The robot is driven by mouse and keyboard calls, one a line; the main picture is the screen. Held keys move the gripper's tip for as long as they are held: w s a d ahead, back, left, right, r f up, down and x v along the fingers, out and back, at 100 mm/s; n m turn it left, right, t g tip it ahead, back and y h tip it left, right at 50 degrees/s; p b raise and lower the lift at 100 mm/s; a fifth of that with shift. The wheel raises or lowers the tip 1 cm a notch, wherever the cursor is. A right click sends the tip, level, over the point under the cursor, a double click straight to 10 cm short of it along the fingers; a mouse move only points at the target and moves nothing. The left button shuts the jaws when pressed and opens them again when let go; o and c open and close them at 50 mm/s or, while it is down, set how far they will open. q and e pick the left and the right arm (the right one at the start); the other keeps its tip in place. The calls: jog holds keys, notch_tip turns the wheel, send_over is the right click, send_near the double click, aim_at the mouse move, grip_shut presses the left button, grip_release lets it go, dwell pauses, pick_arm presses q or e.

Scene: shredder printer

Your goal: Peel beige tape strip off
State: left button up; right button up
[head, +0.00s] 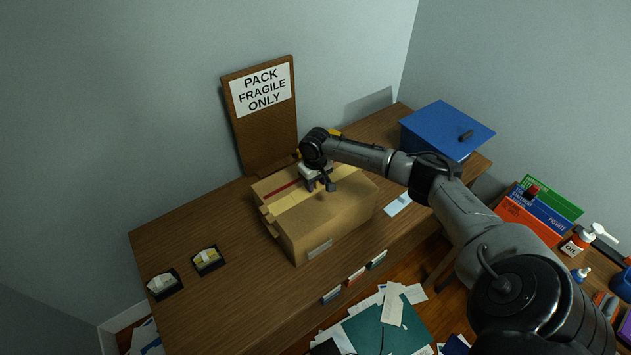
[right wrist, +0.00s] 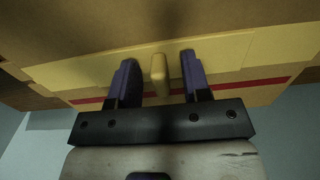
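A cardboard box (head: 325,222) sits on the wooden desk. A beige tape strip (head: 299,201) runs along its top, and the strip also shows in the right wrist view (right wrist: 225,52). A small raised beige tab (right wrist: 159,75) stands on the strip. My right gripper (head: 320,186) is over the box top; in the right wrist view its two dark fingers (right wrist: 157,77) are open, one on each side of the tab, with gaps between. Contact with the box cannot be told. A red line (right wrist: 255,83) runs beside the strip. My left gripper is not in view.
A corkboard sign (head: 262,125) stands behind the box against the wall. A blue box (head: 445,130) is at the desk's right end. Two small black trays (head: 207,261) lie at the left. The desk (head: 225,293) is clear between them and the box.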

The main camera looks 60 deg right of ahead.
grip_shut()
dwell(0.4)
jog(key=shift+r, duration=0.15)
dwell(0.5)
jog(key=shift+r+p, duration=0.55)
jog(key=shift+p, duration=0.25)
jog(key=shift+r+p, duration=0.5)
jog(key=shift+p, duration=0.15)
jog(key=shift+r, duration=0.2)
dwell(0.3)
jog(key=shift+r+p, duration=1.7)
jog(key=shift+p, duration=0.65)
jog(key=shift+r+p, duration=1.65)
jog(key=shift+p, duration=0.4)
